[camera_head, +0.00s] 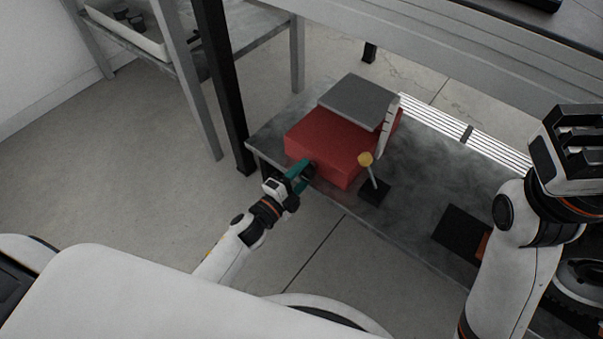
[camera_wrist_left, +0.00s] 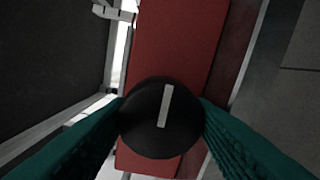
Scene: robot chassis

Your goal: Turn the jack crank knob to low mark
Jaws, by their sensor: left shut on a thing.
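The red jack (camera_head: 330,140) with a grey top plate (camera_head: 358,101) stands on a low dark bench. Its black crank knob (camera_wrist_left: 150,135) has a white pointer line and faces the left wrist camera. The line is nearly upright in that view, leaning slightly right at the top. My left gripper (camera_head: 308,171) has its teal fingers on either side of the knob, shut on it. In the head view the knob is mostly hidden by the fingers. A white upright scale (camera_head: 388,125) stands beside the jack; its marks are too small to read. My right gripper (camera_head: 572,145) is raised at the right, away from the jack.
A yellow-topped rod on a black base (camera_head: 374,190) stands just right of the jack. A black block (camera_head: 458,232) lies farther right on the bench (camera_head: 415,225). A dark table leg (camera_head: 226,85) rises at the bench's left. Floor is clear in front.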

